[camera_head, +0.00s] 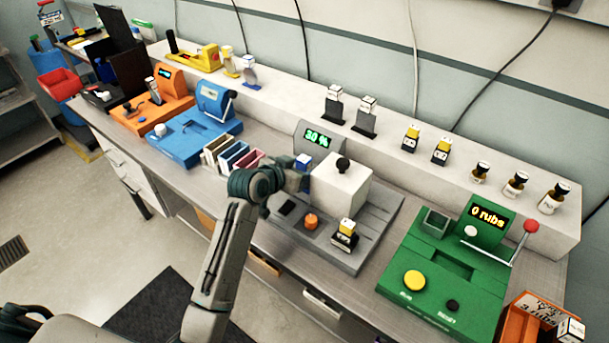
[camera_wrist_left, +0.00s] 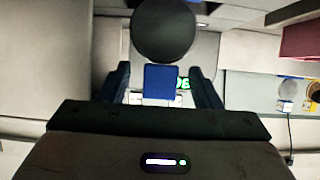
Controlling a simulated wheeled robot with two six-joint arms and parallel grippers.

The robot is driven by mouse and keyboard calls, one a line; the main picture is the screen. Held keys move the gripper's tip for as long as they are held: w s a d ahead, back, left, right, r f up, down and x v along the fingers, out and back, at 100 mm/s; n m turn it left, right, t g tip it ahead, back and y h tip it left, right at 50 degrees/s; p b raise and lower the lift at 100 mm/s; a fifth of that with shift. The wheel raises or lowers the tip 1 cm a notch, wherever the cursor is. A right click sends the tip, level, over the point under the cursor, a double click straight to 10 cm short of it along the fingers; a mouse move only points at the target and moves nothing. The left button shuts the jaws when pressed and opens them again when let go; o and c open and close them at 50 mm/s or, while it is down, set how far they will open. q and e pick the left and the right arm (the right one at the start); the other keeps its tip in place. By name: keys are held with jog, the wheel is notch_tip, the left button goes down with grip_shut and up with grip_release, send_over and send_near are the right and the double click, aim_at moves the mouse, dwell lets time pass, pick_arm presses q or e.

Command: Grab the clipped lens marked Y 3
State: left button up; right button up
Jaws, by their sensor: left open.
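No marking reading Y 3 is legible to me. Two yellow-and-black pieces with white tops, a left one (camera_head: 411,138) and a right one (camera_head: 441,151), stand on the white shelf. A similar piece (camera_head: 346,235) sits on the front of the grey machine. My left gripper (camera_head: 303,180) is beside the machine's white box. A blue piece with a white top (camera_head: 303,161) shows at its fingers. In the left wrist view, the open fingers (camera_wrist_left: 163,88) stand either side of this blue piece (camera_wrist_left: 159,81); contact cannot be told. My right gripper is not in view.
The white box (camera_head: 341,190) with a black knob stands close to my left gripper. The grey machine's display (camera_head: 317,138) reads 30 %. A green machine (camera_head: 445,270) stands to the right, a blue one (camera_head: 190,140) to the left. Coloured slabs (camera_head: 233,155) stand nearby.

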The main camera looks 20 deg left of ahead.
pick_arm(q)
jog(key=shift+w+f, duration=0.1)
jog(key=shift+c, duration=0.2)
grip_shut()
